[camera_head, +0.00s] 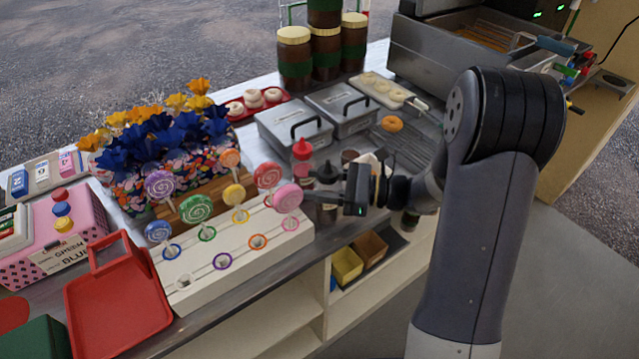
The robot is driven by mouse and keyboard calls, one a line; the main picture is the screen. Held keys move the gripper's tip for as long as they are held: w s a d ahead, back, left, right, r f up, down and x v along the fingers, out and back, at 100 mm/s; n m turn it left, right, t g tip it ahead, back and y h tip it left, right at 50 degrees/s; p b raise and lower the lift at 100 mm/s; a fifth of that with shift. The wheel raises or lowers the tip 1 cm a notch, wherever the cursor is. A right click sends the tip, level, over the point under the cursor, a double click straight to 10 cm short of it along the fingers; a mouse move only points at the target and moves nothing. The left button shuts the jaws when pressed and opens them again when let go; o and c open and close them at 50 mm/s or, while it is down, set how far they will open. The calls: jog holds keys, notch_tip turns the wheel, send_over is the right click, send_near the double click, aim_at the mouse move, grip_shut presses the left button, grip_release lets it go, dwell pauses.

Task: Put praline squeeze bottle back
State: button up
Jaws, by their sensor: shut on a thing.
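My gripper (326,194) is in the middle of the view, above the front part of the counter and just right of the lollipop stand. It is shut on a squeeze bottle with a dark cap (328,173), which looks upright. The fingers and the stand cover part of this bottle, and I cannot read a label or tell whether its base touches the counter. A second squeeze bottle with a red cap (302,150) stands just behind and left of it.
A white lollipop stand (235,262) with several lollipops is close on the left. Two lidded metal containers (292,130) stand behind. A tray with a wire rack (408,150) lies to the right. A red tray (118,305) is at front left. Open shelves (290,312) are below.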

jog(key=shift+f, duration=0.2)
jog(key=o, duration=0.4)
jog(key=shift+r, duration=0.1)
jog(key=shift+r, duration=0.15)
jog(key=d, duration=0.4)
jog(key=s+d, duration=0.1)
jog(key=d, duration=0.3)
jog(key=s+d+b, duration=0.1)
jog(key=d, duration=0.3)
jog(key=shift+s+r, duration=0.1)
jog(key=shift+s, duration=0.05)
jog(key=shift+a, duration=0.1)
